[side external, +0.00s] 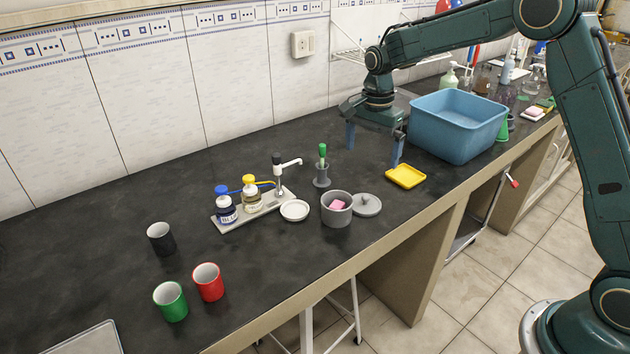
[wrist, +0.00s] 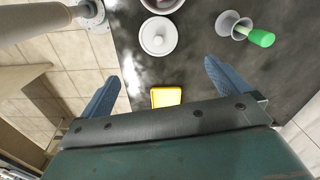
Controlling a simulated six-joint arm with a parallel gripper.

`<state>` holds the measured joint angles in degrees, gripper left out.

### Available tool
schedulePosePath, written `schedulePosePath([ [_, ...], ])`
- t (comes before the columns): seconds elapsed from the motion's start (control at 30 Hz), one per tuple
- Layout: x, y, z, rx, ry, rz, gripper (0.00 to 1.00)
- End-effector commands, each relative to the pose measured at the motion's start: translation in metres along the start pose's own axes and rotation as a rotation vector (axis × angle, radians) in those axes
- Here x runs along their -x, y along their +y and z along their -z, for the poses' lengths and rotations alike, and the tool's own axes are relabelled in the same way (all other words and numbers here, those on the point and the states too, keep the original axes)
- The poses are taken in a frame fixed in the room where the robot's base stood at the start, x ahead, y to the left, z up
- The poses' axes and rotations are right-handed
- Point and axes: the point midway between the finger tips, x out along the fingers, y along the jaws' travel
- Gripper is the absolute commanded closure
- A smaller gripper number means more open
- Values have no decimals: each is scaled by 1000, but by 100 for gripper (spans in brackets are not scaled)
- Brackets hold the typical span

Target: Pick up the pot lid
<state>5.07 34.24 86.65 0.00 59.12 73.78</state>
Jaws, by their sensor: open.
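The grey pot lid (side external: 367,205), round with a knob on top, lies on the dark bench just right of the grey pot (side external: 336,216). A pink block (side external: 338,204) shows inside the pot. In the wrist view the lid (wrist: 158,36) lies beyond the fingertips, between their lines, with the pot (wrist: 161,4) cut off at the top edge. My gripper (side external: 373,150) is open and empty above the bench, behind and right of the lid and apart from it. Its two blue fingers point down; they also show in the wrist view (wrist: 162,78).
A yellow tray (side external: 406,176) lies close to the lid, and a large blue bin (side external: 457,125) stands right of my gripper. A grey holder with a green-handled tool (side external: 322,170) stands behind the pot. A white dish (side external: 295,210) and bottle stand (side external: 252,207) are left. The bench's front edge is near the lid.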

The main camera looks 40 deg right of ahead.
Motion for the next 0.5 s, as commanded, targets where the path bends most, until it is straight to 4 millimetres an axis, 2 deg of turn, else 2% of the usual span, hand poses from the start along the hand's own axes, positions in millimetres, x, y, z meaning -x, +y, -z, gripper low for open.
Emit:
schedulePosePath([
  [0.27,-6,0,0,0,-1,-2,0],
  [0.5,-35,1,0,1,-1,-4,0],
])
